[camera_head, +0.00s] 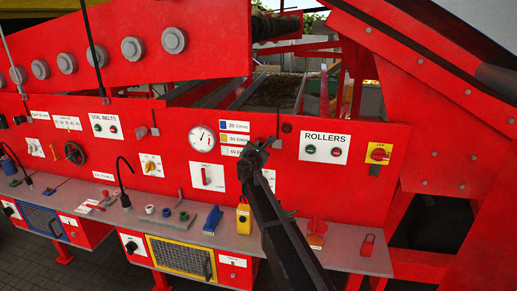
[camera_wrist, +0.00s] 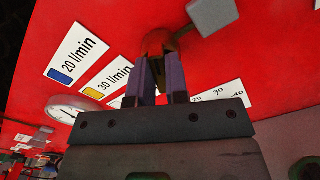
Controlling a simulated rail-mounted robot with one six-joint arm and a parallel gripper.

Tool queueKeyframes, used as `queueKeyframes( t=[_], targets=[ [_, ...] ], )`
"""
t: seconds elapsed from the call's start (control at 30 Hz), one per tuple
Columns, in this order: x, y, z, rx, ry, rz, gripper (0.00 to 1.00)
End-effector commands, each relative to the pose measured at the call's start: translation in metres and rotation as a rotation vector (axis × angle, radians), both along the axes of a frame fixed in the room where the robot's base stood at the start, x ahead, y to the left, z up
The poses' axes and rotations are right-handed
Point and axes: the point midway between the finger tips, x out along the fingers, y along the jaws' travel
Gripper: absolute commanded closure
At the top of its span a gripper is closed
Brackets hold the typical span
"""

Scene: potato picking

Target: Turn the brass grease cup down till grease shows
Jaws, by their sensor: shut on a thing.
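The brass grease cup (camera_wrist: 158,41) shows in the wrist view as a dull brownish rounded piece against the red panel, at the top middle. My gripper (camera_wrist: 157,62) is shut on it, one dark finger on each side. In the head view my gripper (camera_head: 266,146) reaches up from the lower right to the panel, just right of the flow labels. There the arm and fingers hide the cup. Shadow and the fingers cover most of the cup, and I cannot make out any grease.
A grey block-ended lever (camera_wrist: 212,15) stands close to the right of the cup. A round gauge (camera_head: 202,138) and the 20 l/min label (camera_head: 235,126) are to the left, the ROLLERS plate (camera_head: 324,147) to the right. Below, the grey shelf (camera_head: 345,258) holds several tools and a yellow box (camera_head: 243,219).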

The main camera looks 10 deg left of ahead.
Motion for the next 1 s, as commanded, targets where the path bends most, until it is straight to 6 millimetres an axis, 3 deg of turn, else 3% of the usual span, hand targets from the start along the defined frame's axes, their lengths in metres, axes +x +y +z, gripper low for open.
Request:
queueKeyframes(
  t=[0.5, 1.0],
  targets=[
    [-0.0007, -0.0019, -0.0019, 0.416, -0.052, -0.001, 1.00],
    [-0.0009, -0.0022, -0.0024, 0.544, -0.068, -0.001, 1.00]
  ],
)
